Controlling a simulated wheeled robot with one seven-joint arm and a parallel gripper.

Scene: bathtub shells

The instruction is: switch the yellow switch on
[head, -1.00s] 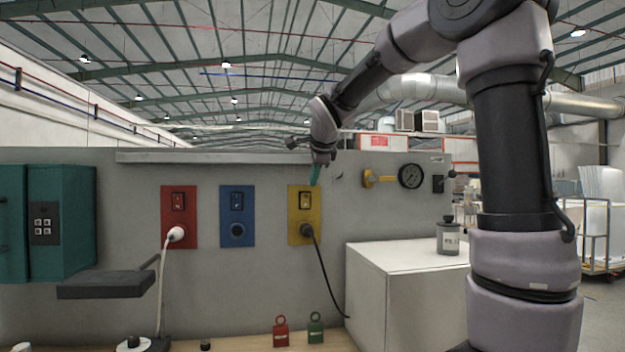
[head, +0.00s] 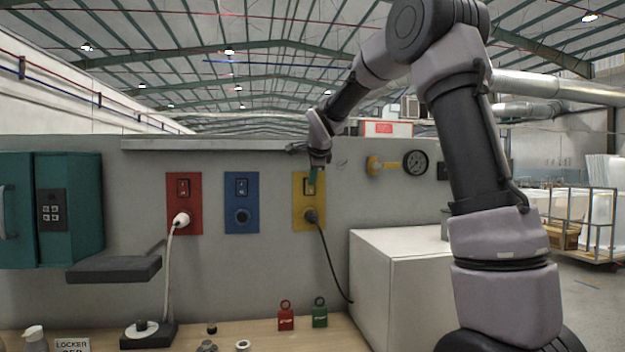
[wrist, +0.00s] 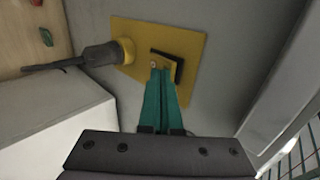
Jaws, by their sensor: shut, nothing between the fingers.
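The yellow switch panel (head: 299,216) is on the grey wall, right of the blue and red ones. Its black rocker switch (wrist: 176,66) shows in the wrist view, partly hidden behind my fingertips. My gripper (head: 312,178) is shut and empty, its teal fingers pointing at the rocker in front of the yellow panel. In the wrist view the fingertips (wrist: 160,72) overlap the rocker's lower left part; I cannot tell whether they touch it. A black plug (wrist: 105,54) sits in the panel's socket beside the switch. The rocker's on or off state cannot be made out.
The red panel (head: 172,223) holds a white plug, and the blue panel (head: 230,188) has an empty socket. A yellow valve (head: 378,165) and gauge (head: 415,163) are to the right. A white box (head: 372,280) stands below. A ledge (head: 210,145) runs above the panels.

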